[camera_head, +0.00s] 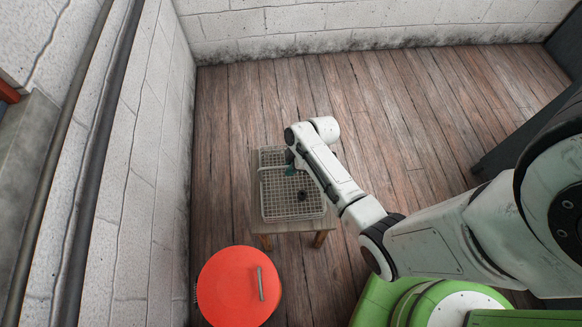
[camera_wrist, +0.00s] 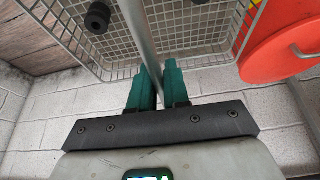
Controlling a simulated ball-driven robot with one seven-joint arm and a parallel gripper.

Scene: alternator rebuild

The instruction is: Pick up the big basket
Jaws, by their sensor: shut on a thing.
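The big basket is a grey wire-mesh basket (camera_head: 285,208) on a small wooden stool (camera_head: 255,210) near the left wall. It also fills the top of the wrist view (camera_wrist: 200,38). I cannot tell whether the basket is lifted off the stool.
A red round lid (camera_head: 228,287) with a grey handle stands close in front of the stool. The white brick wall (camera_head: 150,180) is near on the left. A green machine (camera_head: 380,298) is at the bottom right. Wooden floor (camera_head: 400,110) behind and right of the stool is clear.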

